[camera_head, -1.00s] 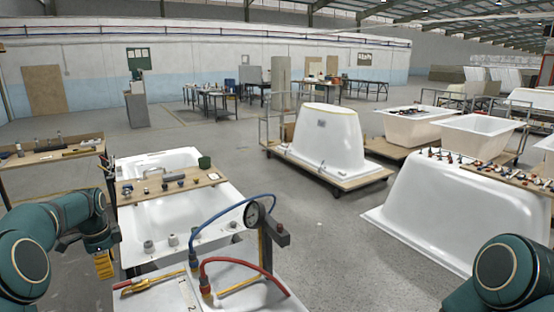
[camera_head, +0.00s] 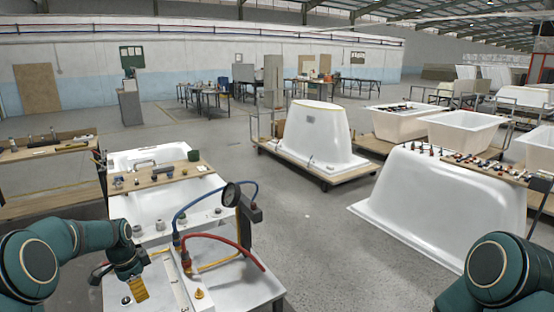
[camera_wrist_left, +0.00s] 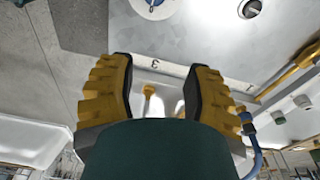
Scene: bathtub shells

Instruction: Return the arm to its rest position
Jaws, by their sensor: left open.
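My left gripper (camera_head: 138,290) comes in from the left, its yellow finger pads pointing down over the left side of the grey test bench (camera_head: 232,290). In the left wrist view my left gripper (camera_wrist_left: 160,85) has its two yellow-and-black fingers spread wide with nothing held between them. A small brass fitting (camera_wrist_left: 149,91) shows beyond the gap, on or near a plate marked with numerals. My right arm shows only as a green link at the lower right; its gripper is out of view.
A dial gauge (camera_head: 231,195) on a post and blue (camera_head: 192,203) and red (camera_head: 236,245) hoses stand on the bench. A white bathtub (camera_head: 150,207) with a wooden board across it lies behind. Upturned shells (camera_head: 318,135) stand right; grey floor (camera_head: 320,225) between is clear.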

